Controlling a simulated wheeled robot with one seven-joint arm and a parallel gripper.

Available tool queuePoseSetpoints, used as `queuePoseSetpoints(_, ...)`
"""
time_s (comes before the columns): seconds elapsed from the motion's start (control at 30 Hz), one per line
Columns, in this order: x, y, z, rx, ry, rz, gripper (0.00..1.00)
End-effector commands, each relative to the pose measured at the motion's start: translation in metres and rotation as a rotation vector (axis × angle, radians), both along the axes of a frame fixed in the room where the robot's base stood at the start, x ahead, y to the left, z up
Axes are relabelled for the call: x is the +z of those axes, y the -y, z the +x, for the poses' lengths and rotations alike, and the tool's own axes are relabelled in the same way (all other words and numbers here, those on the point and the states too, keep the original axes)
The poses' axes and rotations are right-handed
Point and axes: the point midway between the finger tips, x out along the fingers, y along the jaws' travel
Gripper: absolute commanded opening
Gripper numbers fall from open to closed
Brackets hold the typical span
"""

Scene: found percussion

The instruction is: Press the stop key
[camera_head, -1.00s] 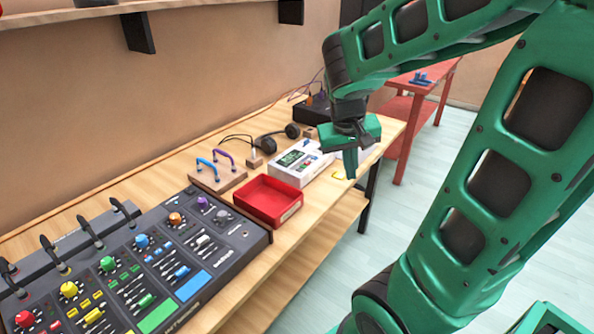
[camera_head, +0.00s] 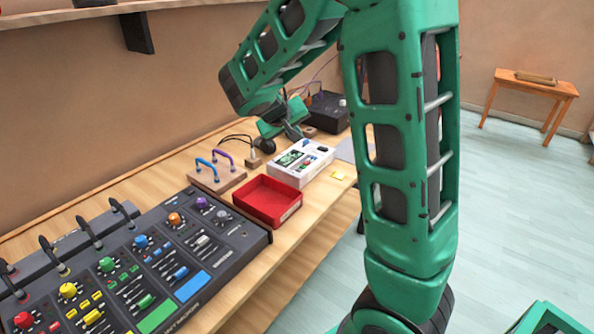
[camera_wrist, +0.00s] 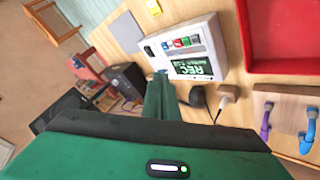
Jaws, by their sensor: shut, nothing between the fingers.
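A white recorder box (camera_head: 303,160) sits on the wooden bench, with a small screen and a group of small keys. In the wrist view the recorder (camera_wrist: 210,60) shows upside down, its screen (camera_wrist: 193,66) reading REC. Next to the screen is a row of small coloured keys (camera_wrist: 181,42), with a black part (camera_wrist: 149,51) nearby. I cannot read which key is the stop key. My gripper (camera_head: 298,132) is shut and empty, at the far side of the recorder. In the wrist view its fingertips (camera_wrist: 162,73) appear beside the screen edge; contact cannot be told.
A red tray (camera_head: 268,201) and a board with blue and purple handles (camera_head: 216,172) stand left of the recorder. A large mixer (camera_head: 150,255) fills the near bench. A black box (camera_head: 328,112) with cables is behind. A yellow note (camera_head: 340,176) lies at the right.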

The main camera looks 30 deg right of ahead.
Motion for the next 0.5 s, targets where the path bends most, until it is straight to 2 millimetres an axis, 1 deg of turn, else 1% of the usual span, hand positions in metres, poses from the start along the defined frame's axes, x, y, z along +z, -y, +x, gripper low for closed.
queuePoseSetpoints(0.17,-0.011,0.0,0.0,0.001,-0.003,-0.002,0.0)
queuePoseSetpoints(0.5,-0.054,0.0,-0.001,0.0,-0.005,-0.001,0.0)
